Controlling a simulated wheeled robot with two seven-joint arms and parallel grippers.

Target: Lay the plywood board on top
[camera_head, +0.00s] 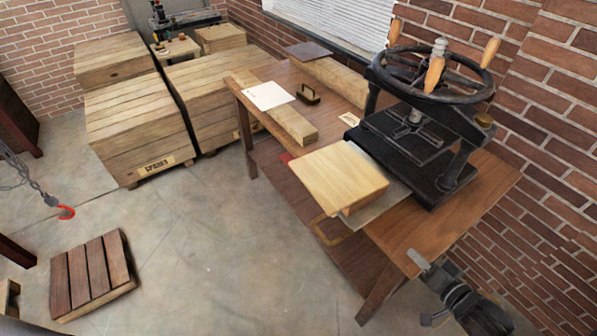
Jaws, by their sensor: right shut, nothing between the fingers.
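A pale plywood board (338,177) lies flat at the front of the wooden table, just left of the black hand press (415,150). A thin grey sheet or plate (383,207) shows from under its right edge. What else lies beneath the board is mostly hidden. The press has a large handwheel (430,72) with wooden handles above its platen. My right gripper (436,290) is shut and empty at the bottom right, beyond the table's right front corner and apart from the board. My left gripper is out of view.
The table (405,248) also bears a wooden beam (291,124), a white sheet (268,95) and a small handled block (308,94). Wooden crates (140,125) stand at the back left. A slatted pallet (92,273) lies on the floor; a red hook (65,212) hangs at left.

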